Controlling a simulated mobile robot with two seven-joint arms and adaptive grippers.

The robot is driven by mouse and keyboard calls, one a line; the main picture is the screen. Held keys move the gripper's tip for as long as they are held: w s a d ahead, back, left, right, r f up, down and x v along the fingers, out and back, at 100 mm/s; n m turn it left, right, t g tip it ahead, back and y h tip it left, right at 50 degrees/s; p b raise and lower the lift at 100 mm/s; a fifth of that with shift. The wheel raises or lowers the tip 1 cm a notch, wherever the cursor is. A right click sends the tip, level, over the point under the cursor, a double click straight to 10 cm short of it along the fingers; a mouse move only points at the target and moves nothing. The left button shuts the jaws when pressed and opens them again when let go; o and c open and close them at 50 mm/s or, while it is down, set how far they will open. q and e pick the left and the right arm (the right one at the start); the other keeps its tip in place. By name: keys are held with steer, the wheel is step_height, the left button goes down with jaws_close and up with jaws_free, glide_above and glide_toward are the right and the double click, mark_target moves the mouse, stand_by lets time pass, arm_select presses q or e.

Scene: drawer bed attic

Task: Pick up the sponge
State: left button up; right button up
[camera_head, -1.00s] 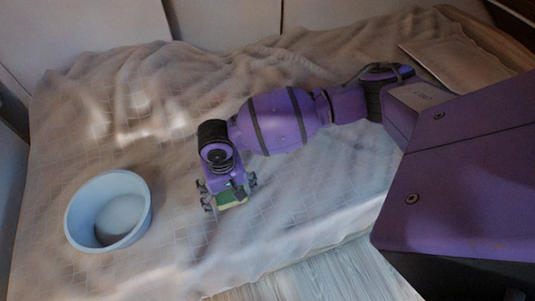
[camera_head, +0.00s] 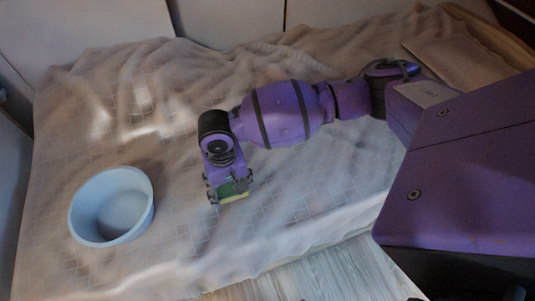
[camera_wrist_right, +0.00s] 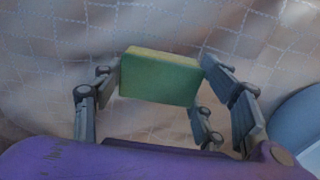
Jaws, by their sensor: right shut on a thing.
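The sponge (camera_wrist_right: 158,77) is a green and yellow block, held between the fingers of my right gripper (camera_wrist_right: 160,92) in the right wrist view. In the head view, the right gripper (camera_head: 229,188) points down over the bed, and the sponge (camera_head: 234,196) shows as a green strip at its fingertips. The right gripper is shut on the sponge, with fingers on both its sides. How far the sponge is above the cover is hard to tell. My left gripper is not in view.
A light blue bowl (camera_head: 87,213) stands on the bed, left of the right gripper. Its edge also shows in the right wrist view (camera_wrist_right: 297,120). The rumpled, pale bed cover (camera_head: 300,215) is mostly clear. A flat board-like thing (camera_head: 455,62) lies at the back right.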

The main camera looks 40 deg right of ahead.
steer(key=s+a+r+p, duration=0.1)
steer(key=s+r+p, duration=0.2)
steer(key=s+r, duration=0.8)
steer(key=shift+s+a+p, duration=0.3)
steer(key=shift+s+p, duration=0.05)
steer(key=shift+s, duration=1.1)
steer(key=shift+r, duration=0.1)
